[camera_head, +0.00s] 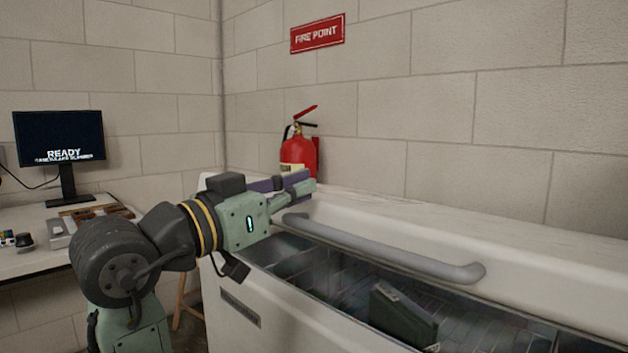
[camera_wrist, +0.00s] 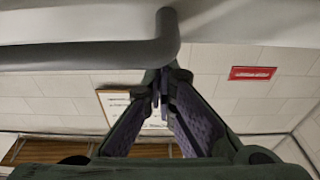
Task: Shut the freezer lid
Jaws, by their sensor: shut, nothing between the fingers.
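The white chest freezer (camera_head: 272,312) stands open at the right in the head view, its dark inside showing. Its white lid (camera_head: 520,248) rises along the back, with a grey bar handle (camera_head: 385,250) across its front. In the wrist view, the handle (camera_wrist: 90,55) runs across the upper left and bends into the lid near the middle. My gripper (camera_head: 308,186) is by the handle's left end; in the wrist view its fingertips (camera_wrist: 160,80) come together just below the handle's bend. The fingers are shut and empty. I cannot tell whether they touch the handle.
A dark green box (camera_head: 402,314) lies inside the freezer. A red fire extinguisher (camera_head: 299,150) is on the wall behind my gripper, with a fire point sign (camera_head: 317,34) above. A desk (camera_head: 30,262) with a monitor (camera_head: 60,138) stands at the left.

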